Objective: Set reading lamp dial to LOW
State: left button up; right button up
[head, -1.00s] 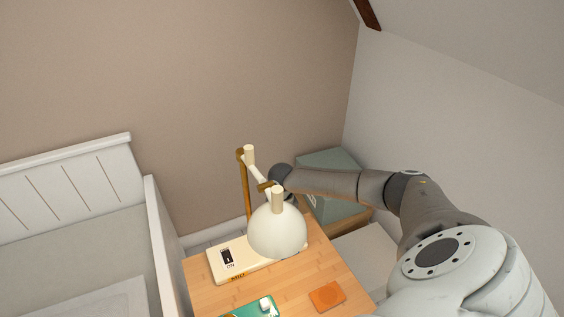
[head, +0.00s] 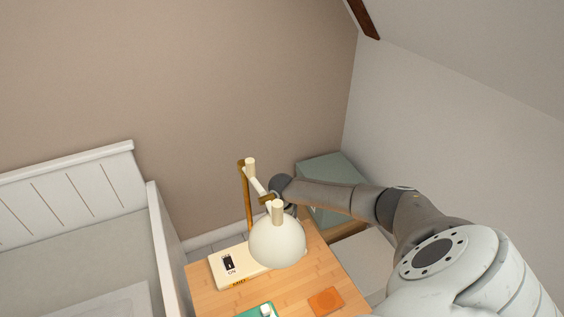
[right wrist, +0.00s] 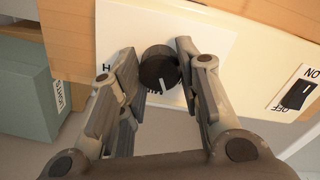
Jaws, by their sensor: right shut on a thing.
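The reading lamp has a white dome shade (head: 277,243), a brass post and a cream base (head: 222,272) with a black rocker switch (head: 229,262). The lamp's black round dial (right wrist: 158,66) shows in the right wrist view on a white plate. Its pale pointer line points toward the bottom of that picture. A letter H is partly visible left of it; other lettering is mostly hidden. My right gripper (right wrist: 157,75) is shut on the dial, one finger on each side. In the head view the gripper is mostly hidden behind the lamp. My left gripper is out of view.
The lamp stands on a wooden desk (head: 328,276). An orange square (head: 325,300) and a green item (head: 256,311) lie near its front. A grey-green box (head: 330,170) stands behind on the right. A white bed frame (head: 163,245) is at left.

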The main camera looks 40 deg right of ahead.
jog(key=n+p, duration=0.1)
jog(key=n, duration=0.2)
jog(key=shift+n, duration=1.5)
jog(key=shift+w+n, duration=0.1)
jog(key=shift+n, duration=0.2)
jog(key=o, duration=1.1)
jog(key=shift+c, duration=0.2)
jog(key=shift+r, duration=0.1)
notch_tip(320, 180, up, 12)
